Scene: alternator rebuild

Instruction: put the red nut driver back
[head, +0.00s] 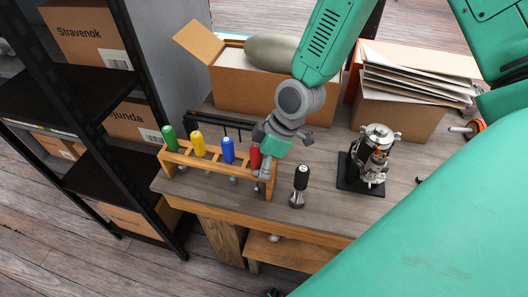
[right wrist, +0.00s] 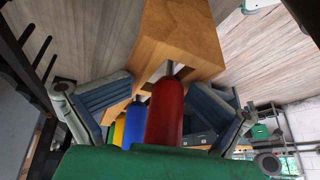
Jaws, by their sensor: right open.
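The red nut driver (head: 255,157) stands handle up at the right end of the wooden rack (head: 222,171), beside the blue, yellow and green ones. In the right wrist view, the red handle (right wrist: 166,112) lies between the two spread fingers, with its thin shaft reaching the rack's wood (right wrist: 180,35). My right gripper (head: 264,148) is open around the handle, and I see no finger closed on it. The gripper partly hides the driver and the rack's right end in the head view. My left gripper is not in view.
The blue (head: 228,150), yellow (head: 199,144) and green (head: 169,138) drivers stand in a row left of the red one. A black-handled tool (head: 300,178) stands upright just right of the rack. A metal assembly (head: 372,150) sits on a black base farther right. Cardboard boxes (head: 245,90) stand behind.

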